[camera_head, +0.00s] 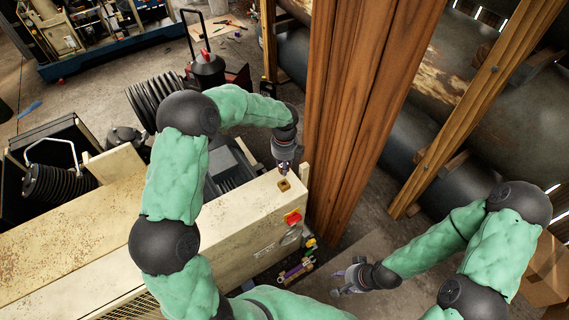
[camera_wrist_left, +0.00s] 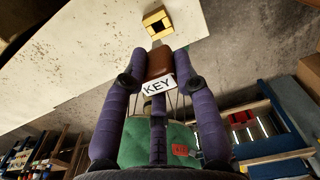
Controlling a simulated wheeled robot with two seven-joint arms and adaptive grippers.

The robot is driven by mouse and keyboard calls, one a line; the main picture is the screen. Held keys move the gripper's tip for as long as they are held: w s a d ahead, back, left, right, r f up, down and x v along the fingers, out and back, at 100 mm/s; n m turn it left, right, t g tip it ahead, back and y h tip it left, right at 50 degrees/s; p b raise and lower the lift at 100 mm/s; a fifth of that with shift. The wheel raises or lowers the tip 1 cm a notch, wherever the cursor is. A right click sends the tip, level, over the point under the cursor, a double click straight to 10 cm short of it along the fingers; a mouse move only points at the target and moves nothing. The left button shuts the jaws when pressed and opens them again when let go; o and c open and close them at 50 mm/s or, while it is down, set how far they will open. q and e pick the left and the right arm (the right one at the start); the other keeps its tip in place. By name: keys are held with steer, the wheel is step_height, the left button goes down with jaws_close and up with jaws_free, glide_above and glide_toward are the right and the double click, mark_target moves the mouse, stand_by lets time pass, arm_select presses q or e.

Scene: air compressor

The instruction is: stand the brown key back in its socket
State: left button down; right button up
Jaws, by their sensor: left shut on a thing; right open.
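In the left wrist view the brown key (camera_wrist_left: 160,61) sits between the two purple fingers of my left gripper (camera_wrist_left: 160,68), which is shut on it. A white tag (camera_wrist_left: 158,86) reading KEY hangs at the key's near end. The yellow square socket (camera_wrist_left: 157,22) with a dark opening lies just beyond the key's far end. In the head view the socket (camera_head: 284,185) is on the cream cabinet top, and my left gripper (camera_head: 284,167) is just above it. Contact between key and socket cannot be told. My right gripper (camera_head: 346,280) is open and empty, low at the right.
The cream cabinet (camera_head: 100,235) carries a red button on a yellow base (camera_head: 292,218) near the socket. A wooden post (camera_head: 360,100) stands close to the right of my left gripper. Large grey tanks (camera_head: 470,70) lie behind.

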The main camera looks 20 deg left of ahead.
arm_select(q)
steer(key=shift+f+b, duration=1.1)
steer(key=shift+f, duration=1.05)
steer(key=shift+p, duration=0.3)
steer(key=shift+f+b, duration=0.9)
steer(key=shift+f, duration=0.7)
stand_by(1.3)
steer(key=c, duration=0.9)
jaws_free()
steer(key=shift+r, duration=0.15)
step_height(320, 180, up, 12)
steer(key=shift+f, duration=0.15)
